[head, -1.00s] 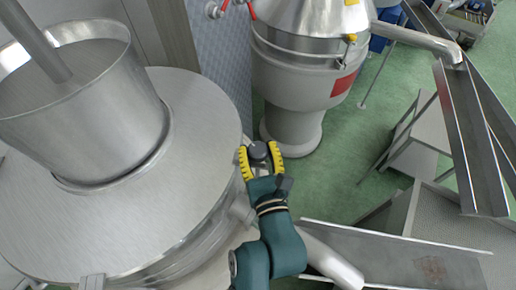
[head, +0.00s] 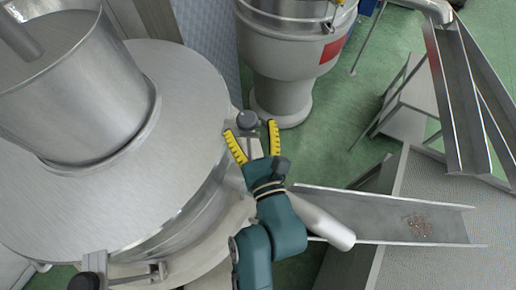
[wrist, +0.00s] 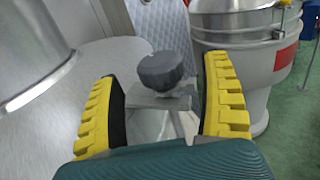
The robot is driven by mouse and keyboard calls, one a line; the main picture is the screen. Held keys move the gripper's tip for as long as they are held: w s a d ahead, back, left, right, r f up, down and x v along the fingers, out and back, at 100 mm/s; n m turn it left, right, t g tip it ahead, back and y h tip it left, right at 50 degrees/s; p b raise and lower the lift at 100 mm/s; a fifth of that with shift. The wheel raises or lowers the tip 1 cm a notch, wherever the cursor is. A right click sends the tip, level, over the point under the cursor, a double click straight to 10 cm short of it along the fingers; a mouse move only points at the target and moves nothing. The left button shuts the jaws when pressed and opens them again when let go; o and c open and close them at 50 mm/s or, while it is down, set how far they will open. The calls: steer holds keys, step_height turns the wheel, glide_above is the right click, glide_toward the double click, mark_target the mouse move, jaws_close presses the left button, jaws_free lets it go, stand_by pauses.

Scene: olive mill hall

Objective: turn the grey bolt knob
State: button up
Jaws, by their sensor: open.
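The grey bolt knob (head: 247,119) is a dark round knob at the right edge of the large steel drum, on a small metal bracket. It also shows in the wrist view (wrist: 160,71), upright on its bracket between the fingers and beyond them. My gripper (head: 249,129) is open, its yellow ribbed fingers spread wide. The knob sits at the mouth of the gap, near the fingertips, with clear space on both sides. Neither finger appears to touch it. How far the knob is turned cannot be told.
The steel drum lid (head: 185,95) fills the left, with a cylindrical hopper (head: 75,85) on it. A second dark knob (head: 84,282) and clamp are at lower left. A steel vessel (head: 290,60) stands behind the knob. A metal chute (head: 370,215) lies right of my arm.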

steer(key=s, duration=0.3)
steer(key=s+d, duration=0.1)
steer(key=s, duration=0.4)
steer(key=shift+s+d, duration=0.3)
